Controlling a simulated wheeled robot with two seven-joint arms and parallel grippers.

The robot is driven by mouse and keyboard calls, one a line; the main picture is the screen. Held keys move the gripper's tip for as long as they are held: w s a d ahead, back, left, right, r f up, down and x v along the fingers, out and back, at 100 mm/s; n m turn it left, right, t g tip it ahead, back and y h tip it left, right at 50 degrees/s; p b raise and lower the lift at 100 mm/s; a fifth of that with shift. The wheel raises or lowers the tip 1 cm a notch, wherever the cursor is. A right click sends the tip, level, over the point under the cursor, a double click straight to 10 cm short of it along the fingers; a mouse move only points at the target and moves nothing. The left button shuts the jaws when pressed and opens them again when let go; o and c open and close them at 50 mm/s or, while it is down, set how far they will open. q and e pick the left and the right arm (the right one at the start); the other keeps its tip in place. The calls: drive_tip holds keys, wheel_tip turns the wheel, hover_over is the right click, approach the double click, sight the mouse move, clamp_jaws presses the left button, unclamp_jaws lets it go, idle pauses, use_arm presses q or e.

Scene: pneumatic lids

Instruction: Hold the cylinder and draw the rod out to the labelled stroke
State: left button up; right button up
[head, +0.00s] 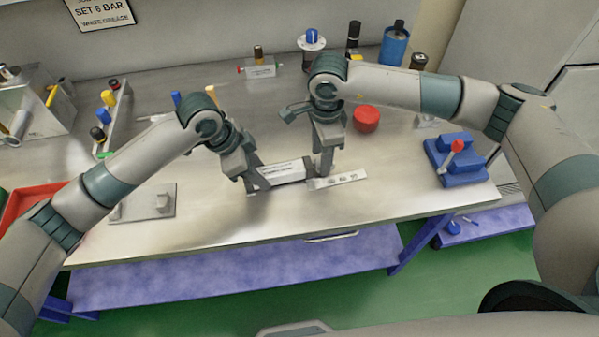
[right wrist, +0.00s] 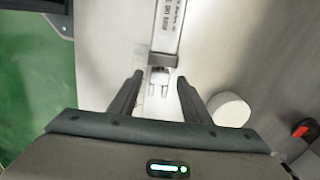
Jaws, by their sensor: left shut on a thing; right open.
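The cylinder (head: 284,172), a pale bar with a printed label, lies near the middle of the bench. My left gripper (head: 252,183) is shut on its left end. The cylinder also shows at the top of the right wrist view (right wrist: 168,28). The rod's forked end (right wrist: 158,80) sticks out a short way towards my right gripper. My right gripper (right wrist: 158,92) is open, with one finger on each side of the rod end. In the head view this gripper (head: 325,170) is at the cylinder's right end. A marked pale strip (head: 345,179) lies there; its markings are too small to read.
A blue fixture (head: 455,162) with a red-tipped lever stands at the right. A red round thing (head: 366,118) sits behind my right gripper. A grey plate (head: 140,206) with a small block lies at the left, near a red tray (head: 22,205). The front middle of the bench is clear.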

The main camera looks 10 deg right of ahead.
drive_tip(key=shift+f, duration=0.7)
clamp_jaws()
drive_tip(key=shift+d, duration=0.25)
drive_tip(key=shift+w+d, duration=0.15)
drive_tip(key=shift+d, duration=0.5)
drive_tip(key=shift+w+d, duration=0.15)
drive_tip(key=shift+d, duration=1.7)
drive_tip(key=shift+w+d, duration=0.15)
drive_tip(key=shift+d, duration=1.65)
unclamp_jaws()
